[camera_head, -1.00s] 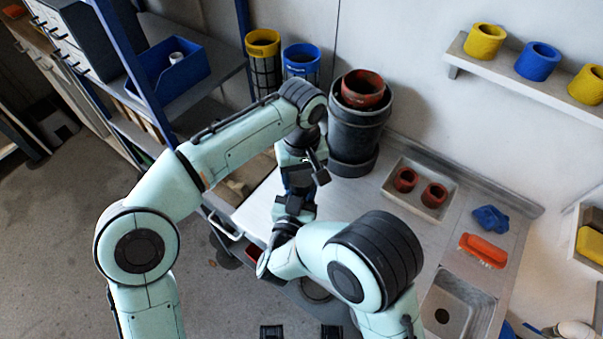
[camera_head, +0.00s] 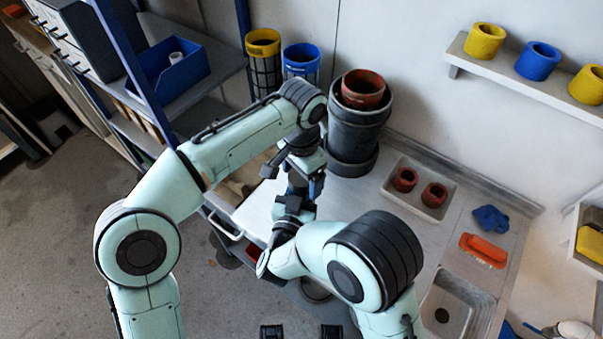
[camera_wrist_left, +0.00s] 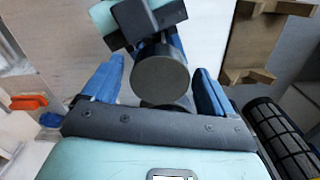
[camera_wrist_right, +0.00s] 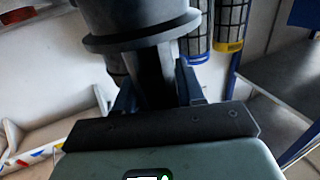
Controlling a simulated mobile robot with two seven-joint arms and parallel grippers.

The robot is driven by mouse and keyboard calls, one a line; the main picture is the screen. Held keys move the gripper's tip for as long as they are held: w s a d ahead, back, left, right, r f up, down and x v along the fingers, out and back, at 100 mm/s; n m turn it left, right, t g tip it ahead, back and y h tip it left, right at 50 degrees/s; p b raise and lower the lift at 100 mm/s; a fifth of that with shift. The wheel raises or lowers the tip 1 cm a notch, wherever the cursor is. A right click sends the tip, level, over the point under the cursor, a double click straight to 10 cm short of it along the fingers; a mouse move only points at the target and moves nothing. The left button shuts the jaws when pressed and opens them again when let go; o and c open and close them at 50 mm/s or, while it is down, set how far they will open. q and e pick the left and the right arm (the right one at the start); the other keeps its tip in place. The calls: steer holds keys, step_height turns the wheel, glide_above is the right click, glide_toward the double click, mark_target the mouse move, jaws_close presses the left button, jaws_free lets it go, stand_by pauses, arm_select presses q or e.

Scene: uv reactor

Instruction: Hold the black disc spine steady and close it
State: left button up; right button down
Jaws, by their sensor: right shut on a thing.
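The black disc spine (camera_wrist_right: 145,40) is a dark flanged piece with a narrower stem in the right wrist view. My right gripper (camera_wrist_right: 154,78) is shut on its stem. In the left wrist view a dark round end (camera_wrist_left: 160,80), apparently of the same spine, faces the camera. My left gripper (camera_wrist_left: 158,68) is open, with its blue fingers on either side of that end and gaps visible. In the head view my left gripper (camera_head: 302,165) is above my right gripper (camera_head: 290,212). The arms hide most of the spine there, and its joint is not clear.
A dark bucket (camera_head: 354,125) holding a red pot (camera_head: 363,89) stands close right of my left gripper. Yellow-rimmed and blue-rimmed mesh cylinders stand behind. A steel counter with a tray (camera_head: 395,208), a blue cloth (camera_head: 491,219), an orange brush (camera_head: 483,250) and a sink lies right.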

arm_select(q)
steer(key=shift+r, duration=2.3)
steer(key=shift+o, duration=1.1)
step_height(320, 180, up, 8)
steer(key=shift+f, duration=0.25)
